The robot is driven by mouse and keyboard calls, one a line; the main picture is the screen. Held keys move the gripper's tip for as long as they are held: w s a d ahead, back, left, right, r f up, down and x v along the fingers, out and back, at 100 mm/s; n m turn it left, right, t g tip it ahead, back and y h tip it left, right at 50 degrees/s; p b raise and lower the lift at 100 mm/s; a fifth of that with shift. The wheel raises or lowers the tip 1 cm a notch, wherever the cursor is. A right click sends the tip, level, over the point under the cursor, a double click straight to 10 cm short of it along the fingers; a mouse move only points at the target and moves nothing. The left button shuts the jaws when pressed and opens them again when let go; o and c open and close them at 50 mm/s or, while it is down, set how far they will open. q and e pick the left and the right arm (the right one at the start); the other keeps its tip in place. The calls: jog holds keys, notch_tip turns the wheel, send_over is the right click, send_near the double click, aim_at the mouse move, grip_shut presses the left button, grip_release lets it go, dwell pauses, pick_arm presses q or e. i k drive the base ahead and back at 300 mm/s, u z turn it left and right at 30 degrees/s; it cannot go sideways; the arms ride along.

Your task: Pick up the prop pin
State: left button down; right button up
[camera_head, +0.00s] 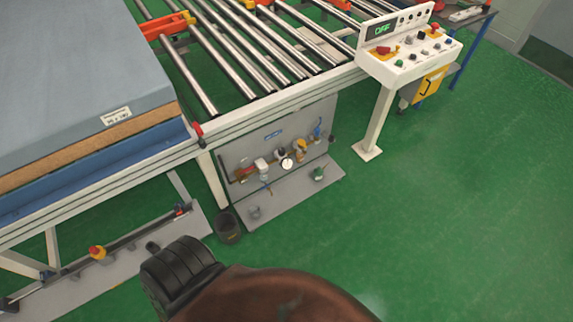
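I cannot clearly make out the prop pin. A small red-tipped part (197,129) sits at the near corner of the roller frame, beside the mattress stack, but I cannot tell whether it is the pin. A thin bar (130,238) with a red-and-yellow button (97,252) runs low under the mattress table. Neither of my grippers shows in the head view.
A grey mattress (70,80) lies on a blue-sided table at left, beside the roller conveyor (250,50). A control console (405,55) reads OFF. Green floor (450,220) is clear at right.

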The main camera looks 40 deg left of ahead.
aim_at(94, 249)
jog(key=u, duration=4.2)
jog(key=i, duration=1.05)
jog(key=z, duration=0.05)
